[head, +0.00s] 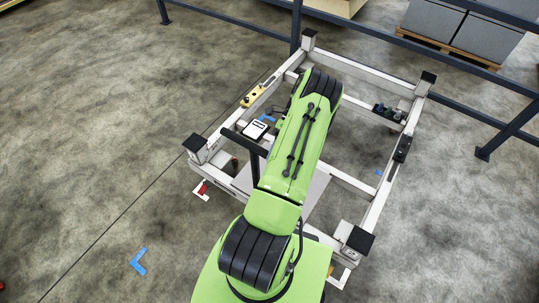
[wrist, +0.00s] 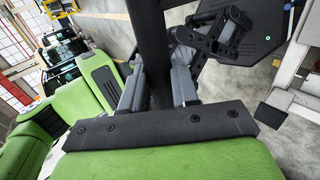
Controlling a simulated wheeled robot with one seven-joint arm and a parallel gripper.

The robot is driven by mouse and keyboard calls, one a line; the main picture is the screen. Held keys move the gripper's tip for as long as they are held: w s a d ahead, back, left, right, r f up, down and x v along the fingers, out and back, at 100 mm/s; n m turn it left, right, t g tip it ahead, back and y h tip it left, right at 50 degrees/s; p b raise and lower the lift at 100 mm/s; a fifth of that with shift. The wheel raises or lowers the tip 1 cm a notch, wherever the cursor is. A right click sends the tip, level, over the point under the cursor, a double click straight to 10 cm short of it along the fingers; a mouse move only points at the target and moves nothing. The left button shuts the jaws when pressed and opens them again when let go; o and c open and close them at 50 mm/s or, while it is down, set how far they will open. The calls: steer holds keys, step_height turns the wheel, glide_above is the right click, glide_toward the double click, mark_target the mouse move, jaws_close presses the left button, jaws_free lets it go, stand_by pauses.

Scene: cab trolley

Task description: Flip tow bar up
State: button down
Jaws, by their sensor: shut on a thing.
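The trolley (head: 213,147) is a pale metal frame with black-capped corner posts, seen in the head view. A dark bar with a crosspiece on top, the tow bar (head: 255,170), stands roughly upright near the trolley's near left side. In the wrist view the dark tow bar (wrist: 148,35) runs from the top edge down between the fingers. My gripper (wrist: 157,88) is shut on it, with one grey finger on each side. In the head view my green arm covers the middle of the trolley, and I cannot make out the fingers there.
A dark blue railing (head: 510,133) runs behind and right of the trolley. Grey blocks (head: 480,35) sit on a pallet beyond it. The concrete floor to the left is open, with a blue corner mark (head: 138,262).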

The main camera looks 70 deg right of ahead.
steer(key=shift+s+d+f+h, duration=0.2)
steer(key=shift+d+f+h, duration=0.1)
steer(key=shift+d, duration=0.15)
steer(key=c, duration=1.2)
jaws_free()
steer(key=shift+c, duration=0.2)
steer(key=o, duration=0.4)
steer(key=shift+s+d, duration=0.1)
steer(key=shift+d, duration=0.5)
steer(key=shift+a, duration=0.2)
steer(key=b+v, duration=0.1)
steer(key=v, duration=0.6)
steer(key=shift+d+r, duration=0.15)
